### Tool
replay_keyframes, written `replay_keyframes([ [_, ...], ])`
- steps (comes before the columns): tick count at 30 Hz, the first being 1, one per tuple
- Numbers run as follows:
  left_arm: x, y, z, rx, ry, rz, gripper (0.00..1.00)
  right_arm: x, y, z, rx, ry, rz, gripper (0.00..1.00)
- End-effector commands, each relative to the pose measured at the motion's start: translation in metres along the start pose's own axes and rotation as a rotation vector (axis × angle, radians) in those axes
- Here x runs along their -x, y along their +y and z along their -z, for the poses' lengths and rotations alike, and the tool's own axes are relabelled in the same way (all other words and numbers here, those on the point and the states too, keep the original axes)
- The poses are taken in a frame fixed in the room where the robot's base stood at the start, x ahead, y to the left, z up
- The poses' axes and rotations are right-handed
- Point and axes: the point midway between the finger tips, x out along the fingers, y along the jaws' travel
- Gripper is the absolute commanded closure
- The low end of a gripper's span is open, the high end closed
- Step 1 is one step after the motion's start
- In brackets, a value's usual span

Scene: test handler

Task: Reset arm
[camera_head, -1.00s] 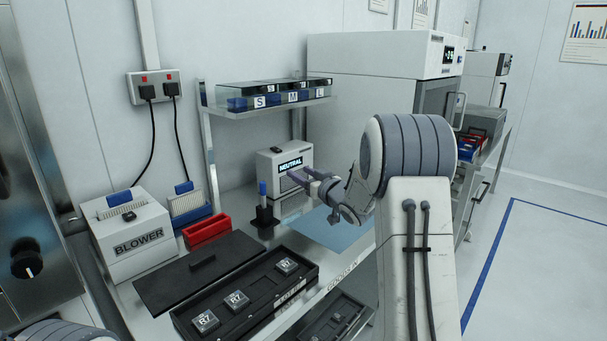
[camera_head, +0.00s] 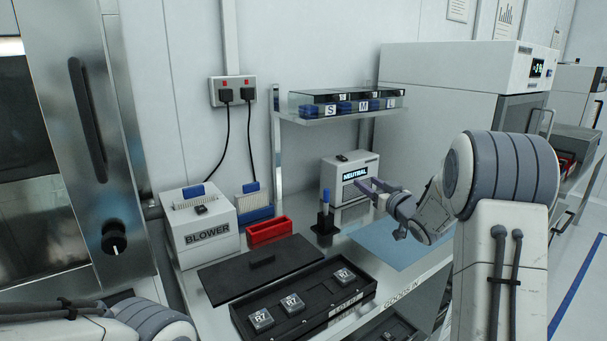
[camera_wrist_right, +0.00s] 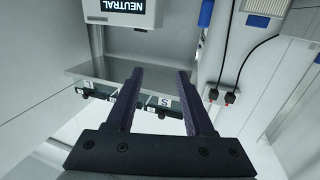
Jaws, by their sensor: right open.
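My right arm comes in from the right in the head view. Its gripper (camera_head: 370,188) is raised over the bench near the white box with the "NEUTRAL" display (camera_head: 346,186). In the right wrist view the two dark fingers of this gripper (camera_wrist_right: 160,85) are apart with nothing between them. The NEUTRAL box (camera_wrist_right: 122,12) shows at the top of that view. Part of my left arm shows at the lower left of the head view, but its gripper is out of the picture.
The bench holds a BLOWER box (camera_head: 207,240), a red bin (camera_head: 269,232), a black lid (camera_head: 225,281), a black tray (camera_head: 325,318) with several chips, a black holder (camera_head: 325,238) and a blue mat (camera_head: 400,248). A shelf (camera_head: 340,118) hangs above. Floor is clear at right.

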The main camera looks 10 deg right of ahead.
Motion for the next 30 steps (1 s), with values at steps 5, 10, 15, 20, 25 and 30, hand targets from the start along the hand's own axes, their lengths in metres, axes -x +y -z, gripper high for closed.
replay_keyframes([
  [5,0.009,0.001,0.001,0.0,0.0,0.0,0.5,-0.005,-0.034,0.007,0.008,-0.069,-0.003,0.47],
  [10,0.031,0.002,0.002,0.0,0.0,0.0,0.5,0.012,-0.135,0.006,0.036,-0.315,0.004,0.47],
  [15,0.051,0.004,0.003,0.0,0.0,0.0,0.5,0.088,-0.238,-0.015,0.087,-0.642,0.07,0.47],
  [20,0.067,0.005,0.004,0.0,0.0,0.0,0.5,0.188,-0.305,-0.035,0.16,-0.933,0.184,0.47],
  [25,0.081,0.006,0.004,0.0,0.0,0.0,0.5,0.302,-0.343,-0.047,0.256,-1.207,0.332,0.47],
  [30,0.088,0.006,0.005,0.0,0.0,0.0,0.5,0.382,-0.352,-0.05,0.338,-1.391,0.447,0.47],
])
